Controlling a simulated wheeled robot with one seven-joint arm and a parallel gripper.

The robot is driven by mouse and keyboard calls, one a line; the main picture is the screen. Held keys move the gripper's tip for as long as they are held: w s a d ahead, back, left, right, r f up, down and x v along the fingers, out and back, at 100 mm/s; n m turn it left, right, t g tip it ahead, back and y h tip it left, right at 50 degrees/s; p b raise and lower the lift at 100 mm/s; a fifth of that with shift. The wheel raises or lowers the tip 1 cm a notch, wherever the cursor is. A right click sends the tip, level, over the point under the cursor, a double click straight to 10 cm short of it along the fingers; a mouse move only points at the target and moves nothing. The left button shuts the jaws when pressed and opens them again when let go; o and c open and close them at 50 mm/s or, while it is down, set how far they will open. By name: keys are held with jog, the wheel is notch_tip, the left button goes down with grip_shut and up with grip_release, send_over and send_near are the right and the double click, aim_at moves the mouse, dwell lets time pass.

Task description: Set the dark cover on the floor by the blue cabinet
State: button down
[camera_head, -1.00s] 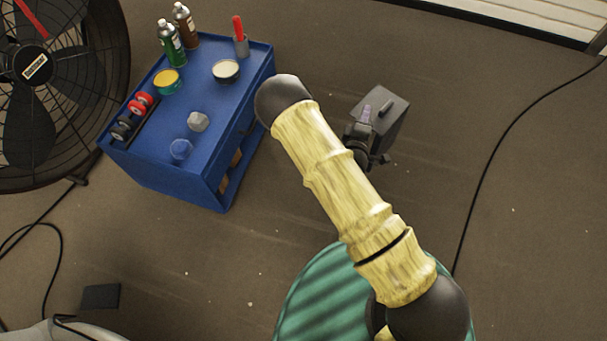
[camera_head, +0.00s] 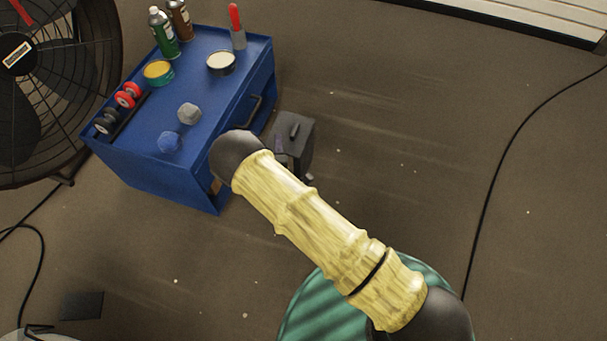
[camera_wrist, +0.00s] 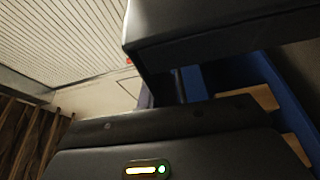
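The dark cover (camera_head: 300,135), a dark grey box shape with a small handle on top, is just right of the blue cabinet (camera_head: 150,178) in the head view. Whether its bottom touches the floor cannot be told. My gripper (camera_head: 283,147) is at the cover's near left side, mostly hidden behind my arm. In the wrist view the cover (camera_wrist: 215,25) fills the top as a dark slab, and my gripper (camera_wrist: 178,88) reaches to it. The fingertips are hidden, but the cover has moved along with the gripper. The cabinet's blue side (camera_wrist: 262,85) shows at the right.
Spray cans (camera_head: 163,32), tins (camera_head: 221,63) and a red-handled tool (camera_head: 236,25) stand on the cabinet. A large fan (camera_head: 45,90) stands left of it. A black cable (camera_head: 497,150) crosses the floor at right. The floor between cabinet and cable is clear.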

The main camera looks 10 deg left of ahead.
jog(key=shift+s, duration=0.1)
jog(key=shift+a+f, duration=0.1)
jog(key=shift+f, duration=0.15)
notch_tip(320, 180, down, 6)
jog(key=b, duration=0.3)
jog(key=shift+r+b, duration=0.15)
jog(key=shift+b, duration=0.25)
jog(key=shift+f+b, duration=1.25)
jog(key=shift+f, duration=0.8)
jog(key=c, duration=1.6)
grip_release()
jog(key=shift+c, duration=0.2)
